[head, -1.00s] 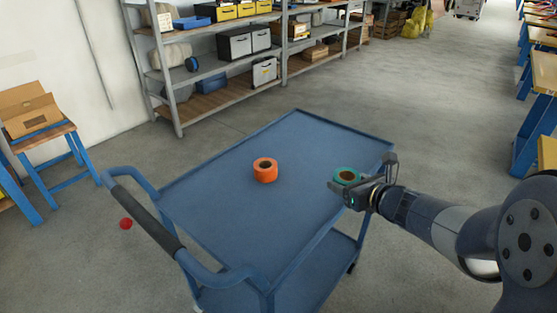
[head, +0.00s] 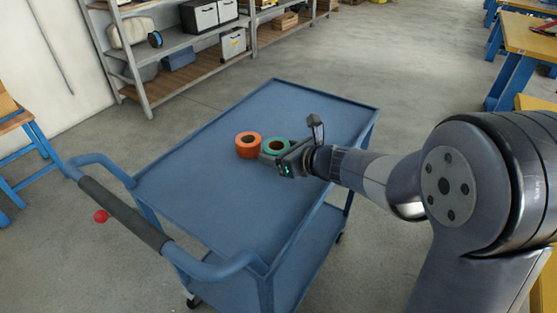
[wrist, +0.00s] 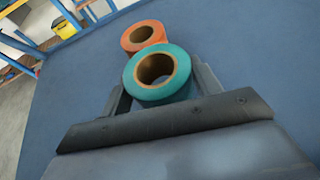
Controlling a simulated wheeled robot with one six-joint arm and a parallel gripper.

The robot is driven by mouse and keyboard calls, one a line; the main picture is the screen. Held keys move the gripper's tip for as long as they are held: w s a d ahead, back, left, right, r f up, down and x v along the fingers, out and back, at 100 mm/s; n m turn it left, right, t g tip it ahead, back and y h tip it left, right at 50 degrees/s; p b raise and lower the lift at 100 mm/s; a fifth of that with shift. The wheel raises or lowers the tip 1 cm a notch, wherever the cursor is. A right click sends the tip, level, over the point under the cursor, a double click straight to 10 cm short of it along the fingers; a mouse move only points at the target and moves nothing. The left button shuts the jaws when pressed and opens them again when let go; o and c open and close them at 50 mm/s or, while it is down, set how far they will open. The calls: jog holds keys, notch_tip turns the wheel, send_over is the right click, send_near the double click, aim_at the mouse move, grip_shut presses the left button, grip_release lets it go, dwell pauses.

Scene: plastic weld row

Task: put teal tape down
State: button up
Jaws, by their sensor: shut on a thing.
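The teal tape (head: 274,146) is a roll with a brown core, held at my gripper (head: 275,158) over the blue cart's top. In the wrist view the teal tape (wrist: 158,78) sits between the two fingers of my gripper (wrist: 160,88), which is shut on it. An orange tape roll (head: 248,145) stands on the cart top just left of the teal roll; in the wrist view the orange roll (wrist: 143,37) is right behind it. I cannot tell whether the rolls touch or whether the teal roll rests on the surface.
The blue cart (head: 215,205) has a raised rim and a push handle (head: 125,215) at the front left. Its top is otherwise bare, with free room around the rolls. Grey shelving (head: 185,45) stands behind, and workbenches (head: 530,35) stand at the right.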

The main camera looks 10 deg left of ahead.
jog(key=shift+f, duration=0.8)
jog(key=shift+f+b, duration=0.15)
jog(key=shift+b, duration=0.15)
jog(key=o, duration=1)
jog(key=shift+o, duration=0.2)
jog(key=shift+r+p, duration=0.25)
jog(key=shift+p, duration=0.05)
jog(key=p+v, duration=0.1)
jog(key=v, duration=1.1)
jog(key=shift+f, duration=0.1)
jog(key=shift+p, duration=0.3)
